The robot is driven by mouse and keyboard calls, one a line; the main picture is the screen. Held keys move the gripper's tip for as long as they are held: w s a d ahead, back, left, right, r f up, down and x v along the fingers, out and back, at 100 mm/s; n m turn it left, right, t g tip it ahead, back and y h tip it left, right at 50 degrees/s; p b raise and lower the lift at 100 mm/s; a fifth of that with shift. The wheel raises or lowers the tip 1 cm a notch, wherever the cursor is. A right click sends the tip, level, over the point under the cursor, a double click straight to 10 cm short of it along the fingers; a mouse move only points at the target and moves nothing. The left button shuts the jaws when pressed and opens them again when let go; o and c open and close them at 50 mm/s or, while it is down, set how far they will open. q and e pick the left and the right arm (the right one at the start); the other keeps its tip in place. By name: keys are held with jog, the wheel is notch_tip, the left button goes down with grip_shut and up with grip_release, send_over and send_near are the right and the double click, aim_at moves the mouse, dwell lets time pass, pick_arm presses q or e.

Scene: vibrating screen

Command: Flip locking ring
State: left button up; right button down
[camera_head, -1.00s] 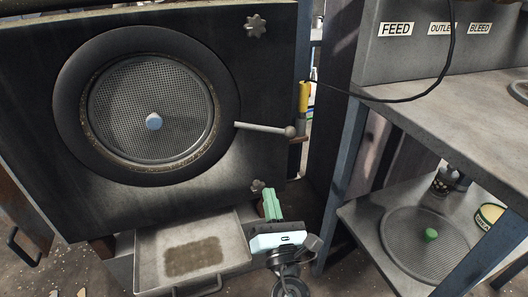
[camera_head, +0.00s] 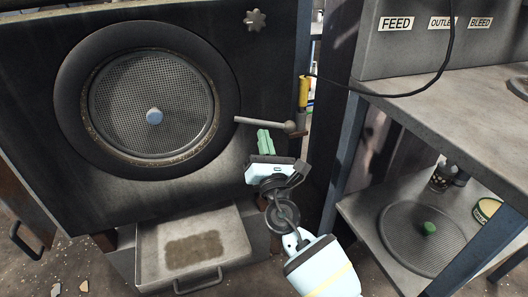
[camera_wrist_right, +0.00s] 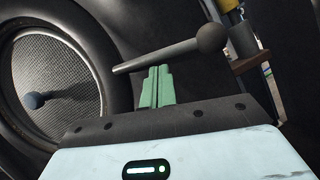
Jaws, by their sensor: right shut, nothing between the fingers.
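The locking ring (camera_head: 64,108) is a thick dark ring around a round mesh screen (camera_head: 130,118) with a blue-grey knob (camera_head: 154,116) on the front of a dark machine. Its grey lever with a ball end (camera_head: 270,124) sticks out to the right. My right gripper (camera_head: 264,139) has green fingers shut together, empty, just below the lever. In the right wrist view the fingers (camera_wrist_right: 157,86) stand just under the lever (camera_wrist_right: 165,56), left of its ball end; I cannot tell whether they touch it. My left gripper is not in view.
An open drawer (camera_head: 235,235) sits below the machine. A star-shaped knob (camera_head: 255,20) is at the machine's upper right. A shelf unit at right holds a spare round mesh screen (camera_head: 400,245) with a green knob. A black cable hangs above.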

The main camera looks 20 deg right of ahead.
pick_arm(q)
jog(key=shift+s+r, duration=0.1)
pick_arm(e)
jog(key=shift+w+r, duration=0.1)
